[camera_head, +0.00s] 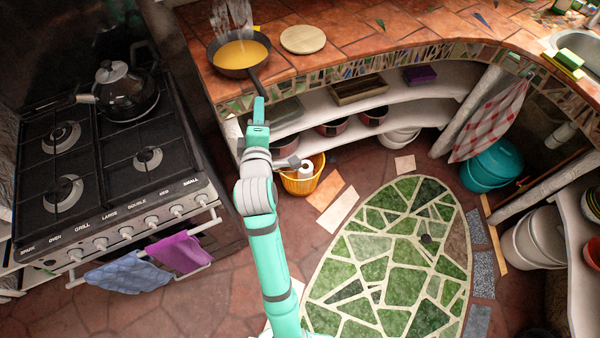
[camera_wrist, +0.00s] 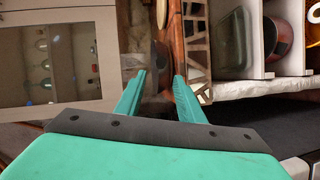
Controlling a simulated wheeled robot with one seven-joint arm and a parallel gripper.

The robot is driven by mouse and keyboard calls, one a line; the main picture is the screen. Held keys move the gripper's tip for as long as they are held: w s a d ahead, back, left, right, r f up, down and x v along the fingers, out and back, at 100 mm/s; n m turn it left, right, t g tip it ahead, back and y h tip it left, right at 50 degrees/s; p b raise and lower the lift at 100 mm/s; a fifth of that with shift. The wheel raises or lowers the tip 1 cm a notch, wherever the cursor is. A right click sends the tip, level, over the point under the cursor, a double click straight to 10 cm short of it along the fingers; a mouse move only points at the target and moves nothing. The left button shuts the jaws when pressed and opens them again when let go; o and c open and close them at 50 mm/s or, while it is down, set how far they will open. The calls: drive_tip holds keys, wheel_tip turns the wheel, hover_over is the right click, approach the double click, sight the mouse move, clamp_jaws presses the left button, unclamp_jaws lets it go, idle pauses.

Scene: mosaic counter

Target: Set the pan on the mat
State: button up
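The dark round pan (camera_head: 212,58) with a yellow-orange inside stands on the tiled counter at the upper left. Its dark handle (camera_head: 258,82) points toward me, past the counter's front edge. A round pale wooden mat (camera_head: 303,39) lies flat and bare on the counter, right of the pan. My gripper (camera_head: 259,101) is at the end of the handle, in front of the counter edge. In the wrist view its two teal fingers (camera_wrist: 161,76) stand apart. A dark shape, likely the handle, shows near their tips; I cannot tell whether they touch it.
A black stove (camera_head: 100,185) with a kettle (camera_head: 124,92) stands at the left. Shelves under the counter (camera_head: 400,30) hold pots and a tray. A yellow basket (camera_head: 302,178) and a green mosaic floor patch (camera_head: 385,255) lie below. Counter right of the wooden mat is clear.

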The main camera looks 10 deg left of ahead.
drive_tip(key=s+d+f+m+h, duration=0.1)
drive_tip(key=s+d+f+m, duration=0.3)
drive_tip(key=s+f, duration=0.35)
drive_tip(key=s+d+f+m, duration=0.4)
drive_tip(key=s+f+m, duration=0.15)
drive_tip(key=s, duration=0.35)
drive_tip(key=s+d+m+h, duration=0.1)
drive_tip(key=s+d+m, duration=0.3)
drive_tip(key=s, duration=0.7)
drive_tip(key=s+d+m+h, duration=0.1)
drive_tip(key=s+d+m, duration=0.4)
drive_tip(key=s, duration=0.6)
drive_tip(key=shift+s+d, duration=0.3)
